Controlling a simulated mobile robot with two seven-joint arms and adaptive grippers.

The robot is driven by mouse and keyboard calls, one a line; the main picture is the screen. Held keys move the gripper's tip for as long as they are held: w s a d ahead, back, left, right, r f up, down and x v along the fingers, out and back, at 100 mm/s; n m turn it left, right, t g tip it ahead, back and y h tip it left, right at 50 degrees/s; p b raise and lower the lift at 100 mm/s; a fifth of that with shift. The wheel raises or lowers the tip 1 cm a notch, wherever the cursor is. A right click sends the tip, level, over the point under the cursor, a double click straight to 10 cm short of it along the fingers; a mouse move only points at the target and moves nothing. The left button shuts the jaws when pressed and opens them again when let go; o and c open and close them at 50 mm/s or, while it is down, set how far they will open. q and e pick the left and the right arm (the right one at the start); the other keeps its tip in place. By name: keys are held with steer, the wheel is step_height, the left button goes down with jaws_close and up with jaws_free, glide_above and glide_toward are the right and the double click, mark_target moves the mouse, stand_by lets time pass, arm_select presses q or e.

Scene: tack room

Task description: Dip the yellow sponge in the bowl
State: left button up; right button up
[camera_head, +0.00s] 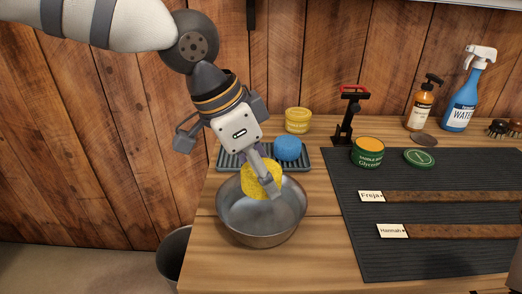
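The yellow sponge (258,178) is at my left gripper (268,183), over the back part of the metal bowl (238,219). One finger lies across the sponge's near face; the other finger is hidden behind it. The gripper looks shut on the sponge. The sponge's lower edge is at about the height of the bowl's rim in the picture; I cannot tell if it touches the inside. The bowl stands on the wooden bench, and any contents are hard to make out. My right gripper is not in view.
Behind the bowl is a grey tray (228,158) with a blue sponge (288,148). A yellow tub (298,120) stands farther back. To the right, a dark mat (440,262) carries an open tin (368,153) and leather straps (450,231). A bucket (173,254) is below left.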

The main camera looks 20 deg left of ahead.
arm_select(q)
steer(key=shift+f, duration=3.2)
step_height(320, 180, up, 13)
steer(key=shift+r, duration=0.1)
